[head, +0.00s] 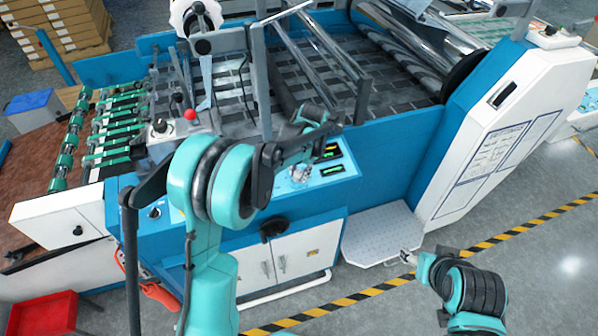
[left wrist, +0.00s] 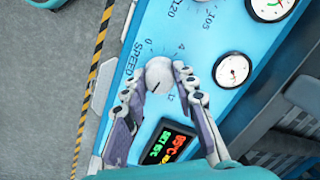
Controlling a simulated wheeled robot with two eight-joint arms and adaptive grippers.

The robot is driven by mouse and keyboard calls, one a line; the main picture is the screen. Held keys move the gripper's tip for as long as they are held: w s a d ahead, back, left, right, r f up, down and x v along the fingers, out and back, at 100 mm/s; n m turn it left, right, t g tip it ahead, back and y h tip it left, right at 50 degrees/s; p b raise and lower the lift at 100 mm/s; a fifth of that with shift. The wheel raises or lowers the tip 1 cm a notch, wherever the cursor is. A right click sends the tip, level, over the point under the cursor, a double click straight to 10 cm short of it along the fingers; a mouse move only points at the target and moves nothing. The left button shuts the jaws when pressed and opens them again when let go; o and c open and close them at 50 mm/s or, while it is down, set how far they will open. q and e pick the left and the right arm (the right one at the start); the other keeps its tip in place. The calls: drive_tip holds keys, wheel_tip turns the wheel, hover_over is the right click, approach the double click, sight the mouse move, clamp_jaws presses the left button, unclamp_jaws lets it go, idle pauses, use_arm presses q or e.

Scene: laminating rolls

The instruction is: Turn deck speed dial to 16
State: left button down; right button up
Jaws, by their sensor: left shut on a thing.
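The deck speed dial, a round whitish knob (left wrist: 160,74), sits on the light blue control panel in the left wrist view. The word SPEED and a printed scale with marks such as 0, 4 and 12 surround it. My left gripper (left wrist: 163,90) is shut on the knob, with one finger on each side of it. In the head view my left gripper (head: 300,172) is over the panel and largely hides the dial. The dial's pointer is too small to read. My right gripper (head: 407,256) is above the floor near the grey step plate, away from the panel; its jaw state is unclear.
A digital display (left wrist: 168,143) reading 85°C is close to the gripper. Round gauges (left wrist: 232,69) sit to the right of the dial. In the head view, a red knob (head: 190,114) stands on the machine, and a perforated step plate (head: 383,232) juts out below.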

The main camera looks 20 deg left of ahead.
use_arm(q)
drive_tip(key=shift+m, duration=0.7)
drive_tip(key=c, duration=1.2)
unclamp_jaws()
drive_tip(key=r, duration=0.4)
drive_tip(key=d+r, duration=0.1)
drive_tip(key=r, duration=0.3)
drive_tip(key=s+d+r, duration=0.1)
drive_tip(key=r, duration=0.2)
drive_tip(key=shift+r, duration=0.4)
